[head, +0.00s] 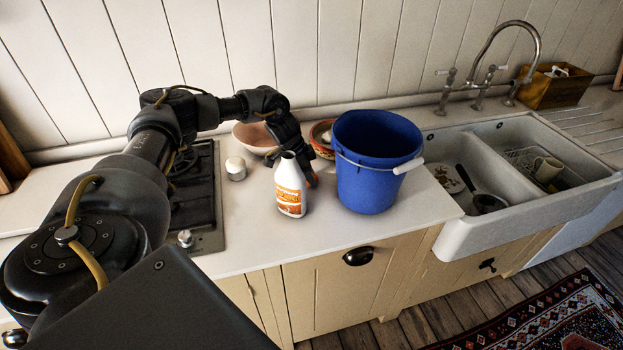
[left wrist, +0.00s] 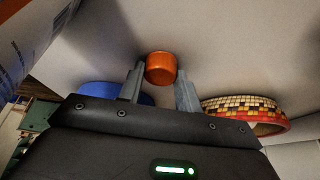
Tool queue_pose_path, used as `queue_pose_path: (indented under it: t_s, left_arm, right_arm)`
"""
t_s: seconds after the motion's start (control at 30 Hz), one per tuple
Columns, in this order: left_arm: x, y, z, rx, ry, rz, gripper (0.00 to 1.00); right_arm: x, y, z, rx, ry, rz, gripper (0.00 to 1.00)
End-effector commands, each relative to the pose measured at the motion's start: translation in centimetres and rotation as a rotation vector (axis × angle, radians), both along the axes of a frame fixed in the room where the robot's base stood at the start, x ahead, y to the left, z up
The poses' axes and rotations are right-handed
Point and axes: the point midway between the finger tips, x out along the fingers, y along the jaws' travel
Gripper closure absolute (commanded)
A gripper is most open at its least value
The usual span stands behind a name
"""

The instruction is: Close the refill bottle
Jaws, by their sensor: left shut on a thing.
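The refill bottle (head: 290,188) is white with an orange label. It stands upright on the white counter, left of the blue bucket, and no cap shows on its neck. My left gripper (head: 311,179) is low, just behind and to the right of the bottle. In the left wrist view my left gripper (left wrist: 160,80) is shut on a small round orange cap (left wrist: 160,66), held between the fingertips. Part of the bottle (left wrist: 22,40) shows at the left edge of that view. I cannot tell whether the cap touches the counter. My right gripper is not in view.
A blue bucket (head: 368,180) stands close right of the bottle. A patterned bowl (head: 322,150) and a pale bowl (head: 252,140) are behind. A small white jar (head: 236,169) stands left, beside the hob (head: 205,238). The sink (head: 465,225) is right. Counter in front of the bottle is clear.

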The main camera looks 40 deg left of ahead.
Motion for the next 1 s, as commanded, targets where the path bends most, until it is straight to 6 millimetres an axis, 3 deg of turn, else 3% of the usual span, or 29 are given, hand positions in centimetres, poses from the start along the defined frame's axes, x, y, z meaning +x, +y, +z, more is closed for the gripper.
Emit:
queue_pose_path:
  t_s: [0.27, 0.7, 1.0]
  left_arm:
    - [0.1, 0.0, 1.0, -0.001, -0.003, 0.001, 0.86]
    - [0.1, 0.0, 8.6, 0.0, -0.004, 0.0, 0.86]
    - [0.0, 0.0, 10.1, -0.001, -0.001, 0.0, 0.86]
  right_arm:
    - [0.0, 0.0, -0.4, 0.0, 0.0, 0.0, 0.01]
    - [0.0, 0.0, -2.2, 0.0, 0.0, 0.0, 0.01]
    - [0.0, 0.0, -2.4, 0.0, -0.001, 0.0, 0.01]
